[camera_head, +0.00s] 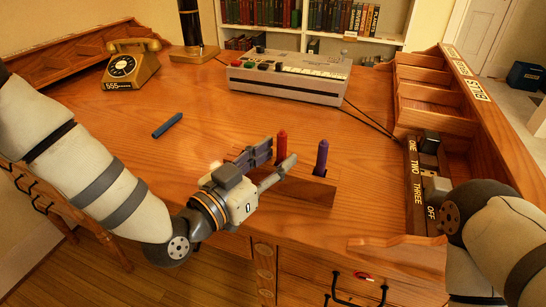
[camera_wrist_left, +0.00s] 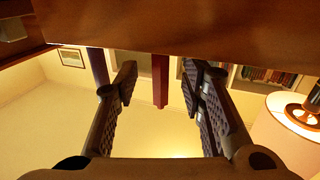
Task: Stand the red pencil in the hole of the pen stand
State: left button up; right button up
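The red pencil (camera_head: 282,143) stands upright at the left part of the wooden pen stand (camera_head: 318,190); its lower end is hidden behind my finger. A purple pencil (camera_head: 321,157) stands upright in the stand to its right. My left gripper (camera_head: 272,163) is open, its fingers on either side of the red pencil. In the left wrist view, which looks upside down, the red pencil (camera_wrist_left: 160,80) projects from behind the wood edge (camera_wrist_left: 200,25), between the spread fingers (camera_wrist_left: 160,100) and apart from both. The purple pencil (camera_wrist_left: 98,65) shows beside one finger. My right gripper is out of sight.
A blue stick (camera_head: 167,125) lies on the desk at left. A gold telephone (camera_head: 131,64), lamp base (camera_head: 194,54) and grey console (camera_head: 290,78) stand at the back. A wooden organizer (camera_head: 432,97) and a labelled switch strip (camera_head: 415,185) line the right side.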

pick_arm(q)
jog(key=v, duration=1.2)
dwell(0.6)
